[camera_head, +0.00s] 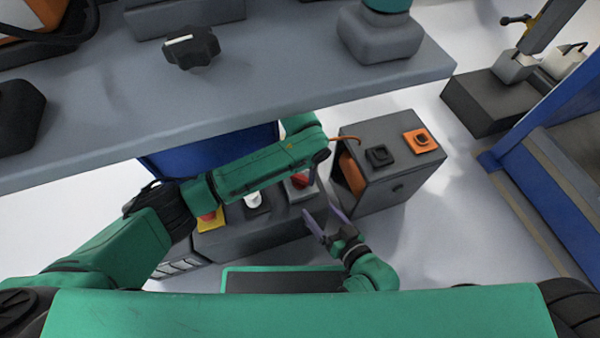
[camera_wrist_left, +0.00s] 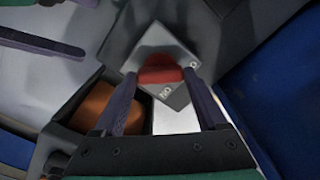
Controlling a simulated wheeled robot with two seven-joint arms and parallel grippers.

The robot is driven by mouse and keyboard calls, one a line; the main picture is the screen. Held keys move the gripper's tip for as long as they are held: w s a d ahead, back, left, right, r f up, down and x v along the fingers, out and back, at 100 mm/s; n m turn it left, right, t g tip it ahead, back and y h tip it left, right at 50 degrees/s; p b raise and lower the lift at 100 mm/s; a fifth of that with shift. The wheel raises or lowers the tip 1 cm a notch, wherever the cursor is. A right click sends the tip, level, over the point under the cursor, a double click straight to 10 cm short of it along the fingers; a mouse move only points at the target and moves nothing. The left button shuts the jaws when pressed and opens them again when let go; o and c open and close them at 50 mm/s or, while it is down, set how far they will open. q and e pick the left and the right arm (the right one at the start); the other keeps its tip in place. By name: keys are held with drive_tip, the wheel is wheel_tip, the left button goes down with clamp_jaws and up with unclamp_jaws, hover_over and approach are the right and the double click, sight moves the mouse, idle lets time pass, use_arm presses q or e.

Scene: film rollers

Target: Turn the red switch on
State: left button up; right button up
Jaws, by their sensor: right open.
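In the head view the red switch (camera_head: 300,181) shows at the right end of a dark grey control box (camera_head: 262,228). My left gripper's fingers (camera_wrist_left: 160,88) are apart, with the knob between their tips; I cannot tell whether they touch it. In the head view the left gripper is mostly hidden behind its own arm. My right gripper (camera_head: 326,220) is open and empty, just right of and below the switch; its fingers (camera_wrist_left: 40,42) also show in the left wrist view.
The control box also carries a yellow-based red button (camera_head: 209,219) and a white knob (camera_head: 253,200). A grey box with an orange switch (camera_head: 421,141) stands close on the right. A grey shelf (camera_head: 230,105) spans above.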

use_arm(q)
drive_tip(key=c, duration=0.5)
drive_tip(key=shift+r, duration=0.1)
use_arm(e)
drive_tip(key=shift+r, duration=0.15)
